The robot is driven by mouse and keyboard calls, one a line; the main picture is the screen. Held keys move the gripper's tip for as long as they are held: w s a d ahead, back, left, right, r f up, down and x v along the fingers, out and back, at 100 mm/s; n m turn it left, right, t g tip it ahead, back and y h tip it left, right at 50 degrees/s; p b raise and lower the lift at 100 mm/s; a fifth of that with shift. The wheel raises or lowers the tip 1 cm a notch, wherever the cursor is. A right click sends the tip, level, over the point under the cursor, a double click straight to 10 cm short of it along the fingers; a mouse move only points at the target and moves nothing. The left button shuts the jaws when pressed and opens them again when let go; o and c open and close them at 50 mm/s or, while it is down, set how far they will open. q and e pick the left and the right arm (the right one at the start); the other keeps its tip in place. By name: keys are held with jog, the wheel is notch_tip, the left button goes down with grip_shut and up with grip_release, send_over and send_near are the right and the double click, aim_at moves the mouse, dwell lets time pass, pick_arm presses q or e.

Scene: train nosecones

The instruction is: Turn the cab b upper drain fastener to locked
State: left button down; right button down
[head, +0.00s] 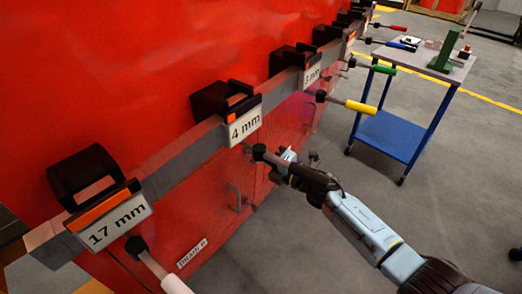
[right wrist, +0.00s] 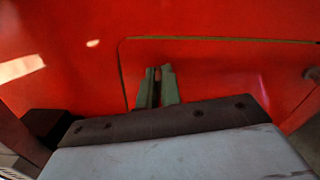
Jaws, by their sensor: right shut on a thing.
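My right gripper (head: 300,160) reaches in from the right, near the rail of holders on the red train side. It is shut on the dark-headed tool (head: 260,153) just below the 4 mm sign; the tool's handle end is mostly hidden by the gripper. In the right wrist view the greenish fingers (right wrist: 156,88) stand close together before a red panel (right wrist: 215,75); what is between them is too dark to tell. A small plate reading DRAIN (head: 192,253) is on the lower red side. I cannot make out the upper drain fastener. My left gripper is not in view.
Signs read 17 mm (head: 118,222) and 4 mm (head: 243,125) on the rail. A white-handled tool (head: 170,280) and a yellow-handled tool (head: 361,107) stick out from it. A blue cart (head: 395,135) stands at the back right.

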jog(key=shift+f+m+p, duration=0.1)
jog(key=shift+m+p, duration=0.25)
jog(key=shift+m, duration=1.25)
jog(key=c, duration=1.6)
grip_release()
jog(key=p+v, duration=0.1)
jog(key=v, duration=1.2)
jog(key=shift+s+d, duration=0.1)
jog(key=shift+d, duration=0.05)
jog(key=shift+f, duration=0.1)
